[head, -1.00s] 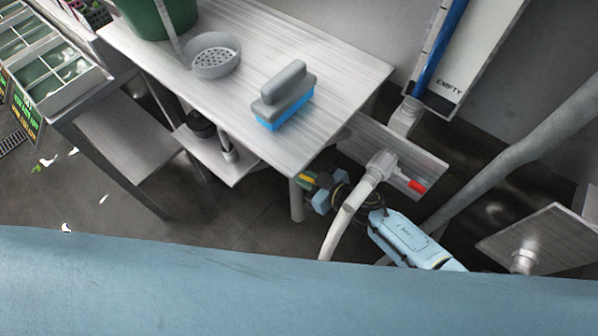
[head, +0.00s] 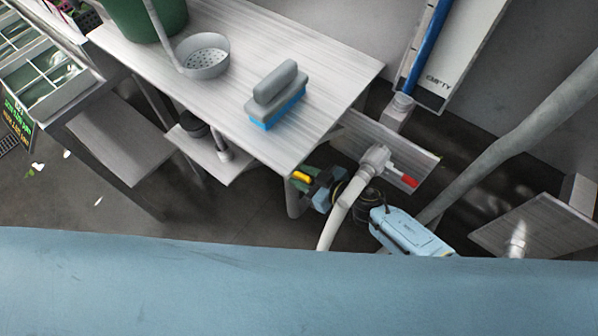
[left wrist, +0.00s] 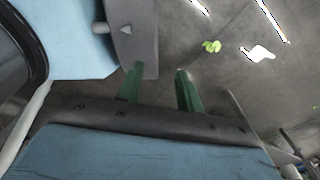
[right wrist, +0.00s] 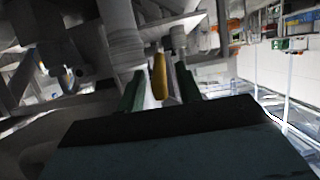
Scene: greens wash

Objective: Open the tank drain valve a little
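A yellow handle (head: 302,176) shows at the near corner under the metal table in the head view. In the right wrist view the yellow handle (right wrist: 160,77) stands between the two green fingers of my right gripper (right wrist: 160,88), which are open around it with gaps visible. What the handle joins is hard to make out. My right gripper (head: 318,181) is partly hidden in the head view. A second valve (head: 375,157) with a red-tipped lever (head: 409,181) sits on a white hose to the right. My left gripper (left wrist: 160,82) is open and empty above the floor.
The metal table (head: 335,75) carries a blue-bristled brush (head: 277,94), a strainer (head: 203,57) and a green bucket (head: 158,17). A white hose (head: 340,215) passes near my right gripper. A thick grey pipe (head: 510,140) runs at the right. A gauge board (head: 440,80) reads EMPTY.

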